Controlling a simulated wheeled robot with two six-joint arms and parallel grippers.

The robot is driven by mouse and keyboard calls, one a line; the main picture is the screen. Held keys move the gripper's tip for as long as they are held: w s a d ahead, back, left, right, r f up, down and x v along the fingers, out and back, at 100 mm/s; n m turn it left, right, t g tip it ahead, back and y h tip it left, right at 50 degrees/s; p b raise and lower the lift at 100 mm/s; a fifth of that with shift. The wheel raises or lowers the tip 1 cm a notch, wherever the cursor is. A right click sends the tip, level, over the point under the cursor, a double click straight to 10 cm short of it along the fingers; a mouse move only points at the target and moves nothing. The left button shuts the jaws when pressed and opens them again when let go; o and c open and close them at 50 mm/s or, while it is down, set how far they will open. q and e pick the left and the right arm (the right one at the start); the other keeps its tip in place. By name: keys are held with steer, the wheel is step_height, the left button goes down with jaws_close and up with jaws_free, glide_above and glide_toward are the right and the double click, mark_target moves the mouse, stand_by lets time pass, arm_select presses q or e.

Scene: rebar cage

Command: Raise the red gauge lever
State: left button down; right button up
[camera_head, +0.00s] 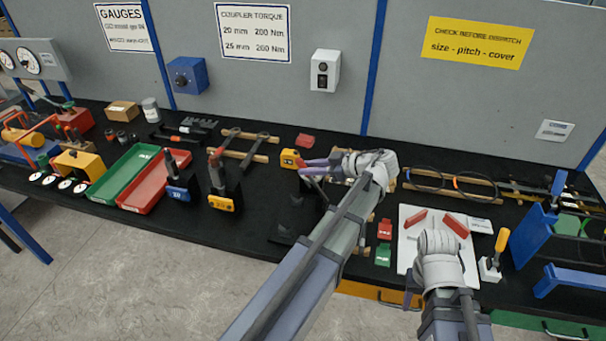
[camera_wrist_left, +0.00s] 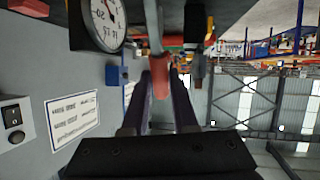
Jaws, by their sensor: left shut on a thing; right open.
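My left gripper (camera_head: 306,164) reaches in over the table, its purple fingers pointing left. It is shut on a red lever (camera_wrist_left: 159,82), which shows between the fingers in the left wrist view. A round white dial gauge (camera_wrist_left: 106,20) with a dark rim stands close by at the upper left of that view. In the head view, the lever's grip point is too small to make out, next to a yellow piece (camera_head: 292,158). My right gripper (camera_head: 437,246) is open above a white board; its wrist hides most of its fingers.
Two upright tools, one blue-based (camera_head: 178,188) and one yellow-based (camera_head: 222,190), stand left of my left arm. Green (camera_head: 124,172) and red (camera_head: 154,184) trays lie further left. A blue stand (camera_head: 535,236) is at the right. Rebar pieces lie along the back.

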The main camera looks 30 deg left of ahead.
arm_select(q)
steer(key=shift+w+d+y+b, duration=0.1)
steer(key=shift+d+y+b, duration=0.25)
steer(key=shift+d, duration=0.15)
steer(key=c, duration=0.7)
jaws_free()
steer(key=shift+r, duration=0.1)
steer(key=p+v, duration=0.2)
steer(key=v, duration=0.5)
steer(key=shift+w+d+r+p, duration=0.1)
steer(key=shift+d+r+p, duration=0.05)
steer(key=shift+d+p, duration=0.2)
steer(key=shift+d, duration=0.15)
